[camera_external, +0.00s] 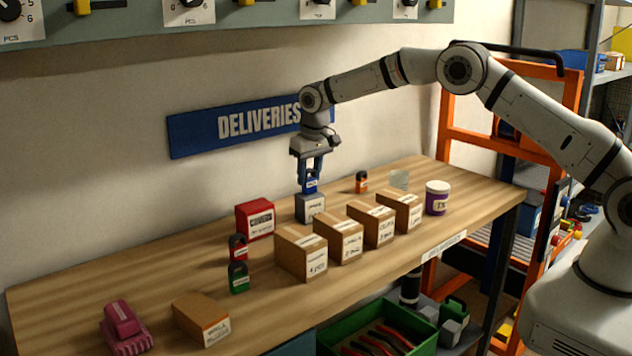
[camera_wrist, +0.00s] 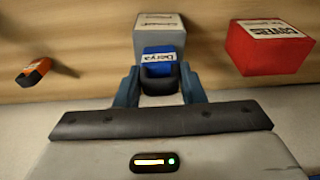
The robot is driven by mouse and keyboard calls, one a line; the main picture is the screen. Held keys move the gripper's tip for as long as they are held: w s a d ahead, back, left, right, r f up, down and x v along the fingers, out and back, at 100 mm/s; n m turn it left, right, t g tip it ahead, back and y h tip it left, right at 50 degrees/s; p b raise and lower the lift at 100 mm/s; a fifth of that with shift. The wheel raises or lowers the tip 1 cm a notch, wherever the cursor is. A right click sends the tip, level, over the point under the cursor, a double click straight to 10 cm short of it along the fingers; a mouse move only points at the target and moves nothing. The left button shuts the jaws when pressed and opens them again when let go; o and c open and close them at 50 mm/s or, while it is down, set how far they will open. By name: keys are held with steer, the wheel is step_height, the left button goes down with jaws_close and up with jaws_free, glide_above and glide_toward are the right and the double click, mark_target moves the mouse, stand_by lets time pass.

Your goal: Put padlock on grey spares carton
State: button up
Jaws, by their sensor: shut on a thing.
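My gripper (camera_external: 310,172) points down over the table and is shut on a blue padlock (camera_external: 310,186). In the wrist view, the padlock (camera_wrist: 158,54) sits between the two fingers, its white label reading "Darya". The grey carton (camera_external: 311,211) stands directly below the padlock near the wall side of the table; it also shows in the wrist view (camera_wrist: 160,38), just beyond the padlock. The padlock's underside is at or just above the carton's top; I cannot tell whether they touch.
A red carton (camera_external: 255,220) stands left of the grey one. Several brown cartons (camera_external: 301,256) line up in front. Red (camera_external: 238,250), green (camera_external: 238,281) and orange (camera_external: 361,184) padlocks stand nearby. A purple tub (camera_external: 437,202) is at right. The table's left part (camera_external: 75,285) is mostly clear.

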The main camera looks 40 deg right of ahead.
steer(key=shift+f, duration=0.2)
steer(key=o, duration=1)
steer(key=shift+o, duration=0.2)
step_height(320, 180, up, 12)
steer(key=s+b, duration=0.1)
steer(key=b, duration=0.1)
steer(key=shift+s+r, duration=0.15)
steer(key=shift+s, duration=0.25)
